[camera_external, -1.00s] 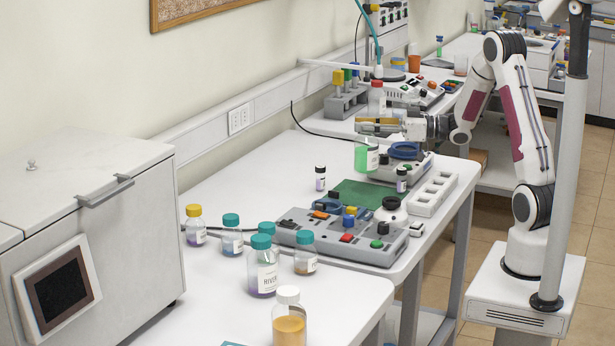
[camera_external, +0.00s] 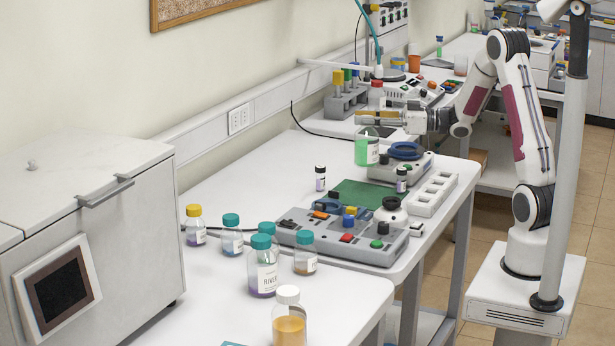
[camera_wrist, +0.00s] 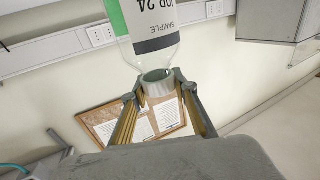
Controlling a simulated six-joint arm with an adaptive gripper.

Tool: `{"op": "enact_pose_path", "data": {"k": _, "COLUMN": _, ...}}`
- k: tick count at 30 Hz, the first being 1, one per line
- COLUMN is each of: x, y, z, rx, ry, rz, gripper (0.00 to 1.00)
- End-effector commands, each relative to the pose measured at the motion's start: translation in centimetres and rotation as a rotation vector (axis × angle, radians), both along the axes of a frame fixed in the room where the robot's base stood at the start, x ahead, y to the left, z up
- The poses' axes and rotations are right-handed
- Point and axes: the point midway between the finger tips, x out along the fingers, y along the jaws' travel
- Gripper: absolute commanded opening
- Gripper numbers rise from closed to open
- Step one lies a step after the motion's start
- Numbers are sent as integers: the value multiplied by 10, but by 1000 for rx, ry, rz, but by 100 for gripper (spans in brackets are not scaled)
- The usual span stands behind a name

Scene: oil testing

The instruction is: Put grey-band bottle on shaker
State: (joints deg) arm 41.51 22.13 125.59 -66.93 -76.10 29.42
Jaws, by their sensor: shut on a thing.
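My gripper (camera_external: 362,117) is shut on the neck of a clear glass bottle (camera_external: 367,151) with green liquid and a white label. The bottle hangs upright in the air, in front of and left of a grey device with a blue ring (camera_external: 405,150). In the wrist view, the fingers (camera_wrist: 156,88) close around the bottle's neck, and the bottle (camera_wrist: 160,62) shows a dark grey band on its label reading SAMPLE. I cannot tell for sure which bench device is the shaker. Part of the blue-ring device is hidden behind the bottle.
A control box with coloured knobs (camera_external: 340,238) and a green mat (camera_external: 361,194) lie on the near bench. Small vials (camera_external: 320,178) and a white slotted rack (camera_external: 433,193) stand nearby. Several capped bottles (camera_external: 231,235) stand front left. The bench's back left is clear.

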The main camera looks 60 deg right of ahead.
Motion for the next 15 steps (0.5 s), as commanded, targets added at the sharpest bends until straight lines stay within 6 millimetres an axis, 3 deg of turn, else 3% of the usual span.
{"op": "enact_pose_path", "data": {"k": 8, "x": 0, "y": 0, "z": 3, "rx": -1, "ry": -4, "rz": 0, "gripper": 0}}
{"op": "enact_pose_path", "data": {"k": 15, "x": 0, "y": 0, "z": 23, "rx": -4, "ry": -6, "rz": 0, "gripper": 0}}
